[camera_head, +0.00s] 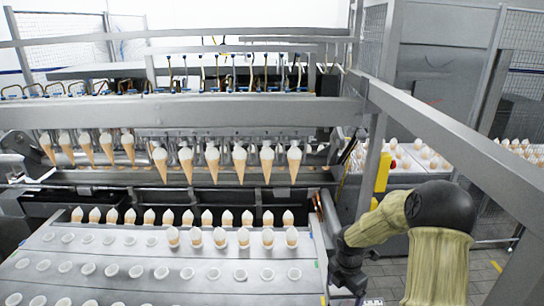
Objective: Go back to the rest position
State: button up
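My arm shows at the lower right, in a yellowish cover with a black joint on top. My gripper end (349,272) is a dark shape pointing down, just right of the white cone plate (215,275). Its fingers are too dark and small to make out, so I cannot tell whether it is open or shut. No cone is visible in it. It is apart from the hanging cones (239,162).
Cones hang from the machine's metal frame (190,112) above the plate. More cones (150,216) stand in the plate's back rows; its front holes look empty. A sloping grey rail (455,145) passes near my arm. Trays of cones (425,155) stand behind at right.

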jog(key=s+a+r+m+b, duration=0.1)
jog(key=s+a+m+b, duration=0.1)
jog(key=s+m, duration=0.4)
jog(key=s+a+r+m+t+b, duration=0.1)
jog(key=s+m+b, duration=0.3)
jog(key=m, duration=0.6)
jog(key=s+a+r+m+t+b, duration=0.1)
jog(key=s+a+m+b, duration=0.2)
jog(key=s+m, duration=0.5)
jog(key=shift+s+a+r+m, duration=0.15)
jog(key=shift+s+r+m, duration=0.15)
jog(key=shift+s+r, duration=0.15)
